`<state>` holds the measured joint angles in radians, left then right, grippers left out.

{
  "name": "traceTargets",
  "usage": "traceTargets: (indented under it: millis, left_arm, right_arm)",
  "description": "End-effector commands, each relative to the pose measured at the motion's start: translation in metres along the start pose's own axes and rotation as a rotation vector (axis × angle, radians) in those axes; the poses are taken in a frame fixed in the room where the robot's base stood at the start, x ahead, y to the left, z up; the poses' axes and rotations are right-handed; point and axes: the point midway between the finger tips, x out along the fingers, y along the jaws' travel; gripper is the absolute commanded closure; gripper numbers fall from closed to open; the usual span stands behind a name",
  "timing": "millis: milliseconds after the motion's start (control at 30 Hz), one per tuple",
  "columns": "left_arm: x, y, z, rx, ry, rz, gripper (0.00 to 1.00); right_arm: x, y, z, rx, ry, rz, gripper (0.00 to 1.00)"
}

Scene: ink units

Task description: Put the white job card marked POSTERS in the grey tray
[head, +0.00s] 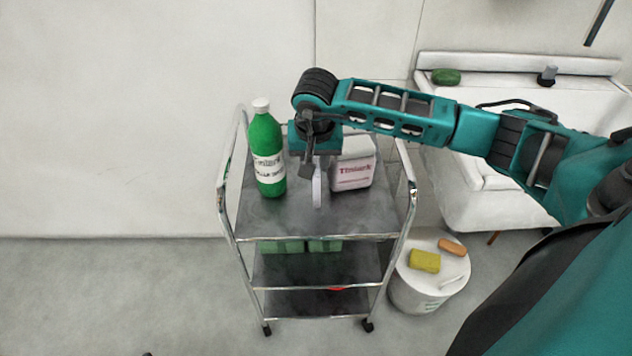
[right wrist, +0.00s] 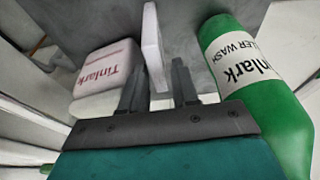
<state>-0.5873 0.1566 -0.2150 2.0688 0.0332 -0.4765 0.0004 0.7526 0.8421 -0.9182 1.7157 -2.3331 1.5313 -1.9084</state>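A thin white slab (head: 317,188) stands upright on the grey top shelf of a metal trolley (head: 290,222). No POSTERS marking is readable on it, so I cannot tell that it is the job card. My right gripper (head: 316,170) points down over the slab. In the right wrist view the slab (right wrist: 153,45) shows between the two parted fingers of my right gripper (right wrist: 159,75), with a gap on the right finger's side. No separate grey tray is clearly seen. My left gripper is not in view.
A green bottle (head: 267,150) stands close left of the slab, and a white Tinlark container (head: 353,165) close right. Lower shelves hold green items (head: 282,246). A white drum (head: 425,290) carries a yellow sponge (head: 425,260). A white sink (head: 490,190) is at right.

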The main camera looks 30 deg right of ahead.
Motion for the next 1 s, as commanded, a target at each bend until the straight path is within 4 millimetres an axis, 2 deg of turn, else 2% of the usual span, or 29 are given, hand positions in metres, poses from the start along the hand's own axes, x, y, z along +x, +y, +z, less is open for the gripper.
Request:
traceTargets:
  millis: [100, 267, 567, 900, 1000]
  left_arm:
    - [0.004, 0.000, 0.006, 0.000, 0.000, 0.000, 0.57]
    - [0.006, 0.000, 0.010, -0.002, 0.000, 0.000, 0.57]
    - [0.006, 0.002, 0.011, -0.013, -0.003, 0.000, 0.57]
    - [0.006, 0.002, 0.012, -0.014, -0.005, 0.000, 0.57]
    - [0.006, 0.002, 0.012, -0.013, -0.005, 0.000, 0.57]
  right_arm:
    - [0.022, 0.002, 0.004, 0.000, -0.005, 0.003, 0.70]
    - [0.042, 0.003, 0.004, 0.000, -0.003, 0.002, 0.70]
    - [0.046, 0.003, 0.003, -0.001, -0.002, 0.001, 0.70]
    - [0.046, 0.003, 0.003, -0.001, -0.002, 0.001, 1.00]
    - [0.046, 0.003, 0.003, -0.001, -0.001, 0.001, 1.00]
